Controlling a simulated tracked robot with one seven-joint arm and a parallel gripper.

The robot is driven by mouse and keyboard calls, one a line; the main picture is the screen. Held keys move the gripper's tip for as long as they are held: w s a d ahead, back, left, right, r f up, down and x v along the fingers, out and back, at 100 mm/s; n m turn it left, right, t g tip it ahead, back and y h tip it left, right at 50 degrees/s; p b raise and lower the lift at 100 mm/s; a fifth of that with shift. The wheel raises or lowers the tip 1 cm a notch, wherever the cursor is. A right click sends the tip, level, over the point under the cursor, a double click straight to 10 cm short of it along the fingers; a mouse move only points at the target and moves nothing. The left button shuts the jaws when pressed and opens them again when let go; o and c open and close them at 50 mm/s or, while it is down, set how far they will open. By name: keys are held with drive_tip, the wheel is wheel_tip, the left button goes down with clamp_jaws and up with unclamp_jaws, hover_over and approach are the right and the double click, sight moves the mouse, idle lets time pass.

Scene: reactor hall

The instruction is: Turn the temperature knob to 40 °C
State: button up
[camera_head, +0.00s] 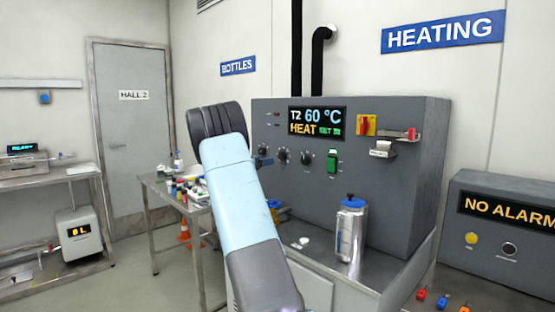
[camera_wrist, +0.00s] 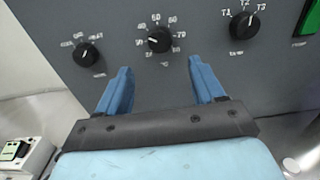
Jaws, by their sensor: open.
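The temperature knob (camera_wrist: 159,39) is a round black dial on the grey panel, ringed by white numbers and marked °C below. Its white mark points left in the wrist view; the number there is too blurred to read surely. The knob also shows in the head view (camera_head: 283,156). My gripper (camera_wrist: 159,67) is open, its two blue fingers apart below the knob, with nothing between them. Contact with the panel cannot be told. The display (camera_head: 317,122) reads T2 60 °C, HEAT and a small green SET value that looks like 30.
A left knob (camera_wrist: 86,54) and a T1-T2-T3 selector (camera_wrist: 244,26) flank the temperature knob. A green switch (camera_head: 332,161) is farther right. A metal canister (camera_head: 350,232) stands on the ledge below. A red-yellow switch (camera_head: 367,125) sits beside the display.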

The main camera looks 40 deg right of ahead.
sight(280, 157)
drive_tip(key=d, duration=0.8)
drive_tip(key=shift+w+d, duration=0.35)
drive_tip(key=shift+d, duration=0.05)
drive_tip(key=shift+c, duration=0.4)
drive_tip(key=c, duration=1)
drive_tip(key=shift+m, duration=1)
drive_tip(key=o, duration=1.1)
drive_tip(key=shift+a, duration=0.1)
